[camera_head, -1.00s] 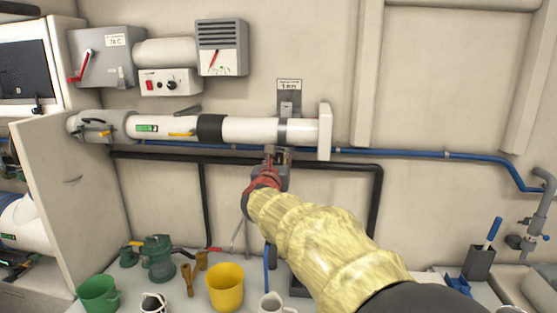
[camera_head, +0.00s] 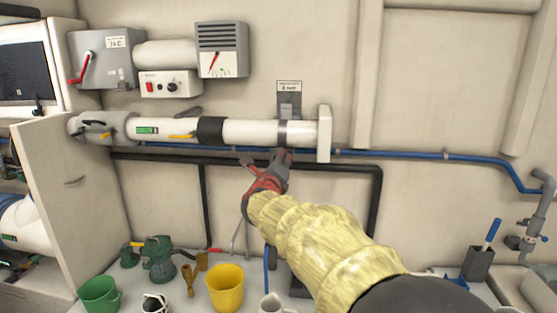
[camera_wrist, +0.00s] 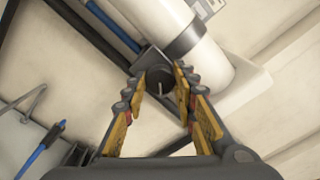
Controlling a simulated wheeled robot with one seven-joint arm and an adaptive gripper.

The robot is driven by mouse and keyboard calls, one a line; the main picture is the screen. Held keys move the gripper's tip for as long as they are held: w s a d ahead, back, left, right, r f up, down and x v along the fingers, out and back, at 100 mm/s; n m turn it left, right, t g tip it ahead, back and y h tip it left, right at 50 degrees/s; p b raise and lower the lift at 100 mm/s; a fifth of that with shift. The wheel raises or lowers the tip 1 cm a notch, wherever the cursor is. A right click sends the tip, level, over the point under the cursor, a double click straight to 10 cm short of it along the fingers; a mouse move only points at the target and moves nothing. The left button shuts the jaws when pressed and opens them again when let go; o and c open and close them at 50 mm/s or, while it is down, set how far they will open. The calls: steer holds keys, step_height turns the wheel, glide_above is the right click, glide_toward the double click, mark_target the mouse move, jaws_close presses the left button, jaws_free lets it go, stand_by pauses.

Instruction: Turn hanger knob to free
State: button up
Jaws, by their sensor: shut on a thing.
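The white pipe (camera_head: 265,131) runs along the wall, held near its right end by a grey hanger strap (camera_head: 283,132). A grey hanger bracket with a small label (camera_head: 289,86) is above the strap. In the wrist view, the round dark knob (camera_wrist: 160,72) with a pale line on its face is under the strap. My gripper (camera_head: 279,158) is just below the pipe. In the wrist view its two fingers (camera_wrist: 159,84) are on either side of the knob and closed on it. In the head view, my gripper and arm hide the knob.
A blue pipe (camera_head: 410,154) and a black pipe (camera_head: 340,166) run along the wall near my gripper. The wall to the right is mostly clear.

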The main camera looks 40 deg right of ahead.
steer(key=shift+n+p, duration=7.6)
steer(key=shift+n, duration=5.5)
steer(key=shift+f, duration=0.15)
steer(key=o, duration=1.2)
steer(key=shift+c, duration=0.2)
steer(key=v, duration=1.2)
